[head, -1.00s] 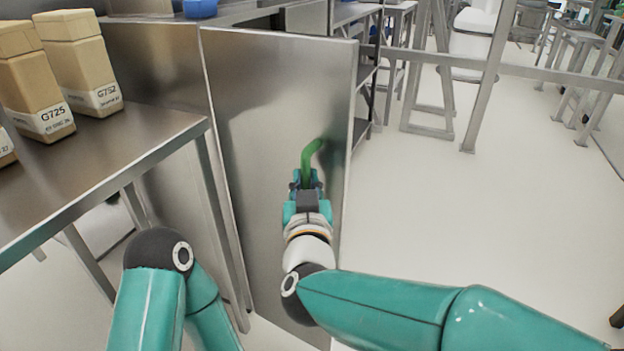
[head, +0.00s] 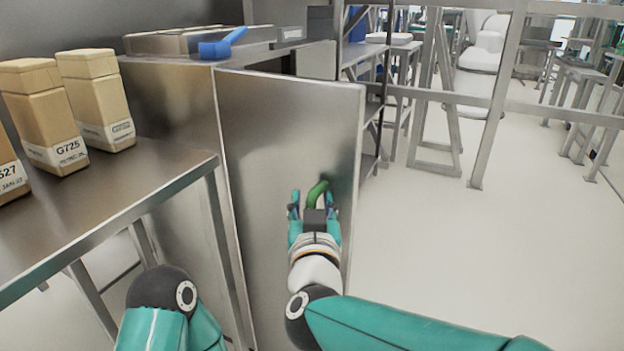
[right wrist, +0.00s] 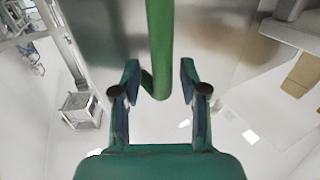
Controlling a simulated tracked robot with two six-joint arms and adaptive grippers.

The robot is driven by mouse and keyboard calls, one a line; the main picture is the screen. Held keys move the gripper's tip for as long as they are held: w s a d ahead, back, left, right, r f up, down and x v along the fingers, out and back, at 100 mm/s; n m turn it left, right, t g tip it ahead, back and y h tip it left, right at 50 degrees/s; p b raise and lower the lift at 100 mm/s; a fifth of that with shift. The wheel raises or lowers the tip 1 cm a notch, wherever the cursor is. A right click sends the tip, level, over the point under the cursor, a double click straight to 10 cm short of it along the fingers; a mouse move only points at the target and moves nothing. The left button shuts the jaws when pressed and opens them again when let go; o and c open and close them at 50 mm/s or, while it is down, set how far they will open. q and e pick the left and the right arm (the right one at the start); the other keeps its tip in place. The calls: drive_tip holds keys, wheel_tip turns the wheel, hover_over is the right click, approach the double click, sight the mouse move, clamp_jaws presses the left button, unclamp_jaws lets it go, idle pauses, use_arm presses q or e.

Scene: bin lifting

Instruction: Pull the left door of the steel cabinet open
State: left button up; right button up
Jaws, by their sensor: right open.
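The steel cabinet's left door (head: 285,125) is a tall plain panel that stands swung out at an angle from the cabinet body (head: 170,110). A green handle (head: 318,190) is on its face near the right edge. My right gripper (head: 313,203) is open at the handle, its fingers apart on either side. In the right wrist view the green handle (right wrist: 159,45) runs between the spread fingers of my right gripper (right wrist: 158,72), with gaps at both sides. My left gripper is out of view; only part of that arm shows at the lower left.
A steel table (head: 150,165) with several tan labelled bottles (head: 95,100) stands at the left. A blue item (head: 222,43) lies on the cabinet top. Metal railing (head: 492,95) and shelving are behind at the right. The pale floor (head: 450,250) right of the door is clear.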

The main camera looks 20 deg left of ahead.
sight(311, 157)
wheel_tip(311, 157, up, 6)
drive_tip(key=shift+r, duration=0.1)
idle(0.4)
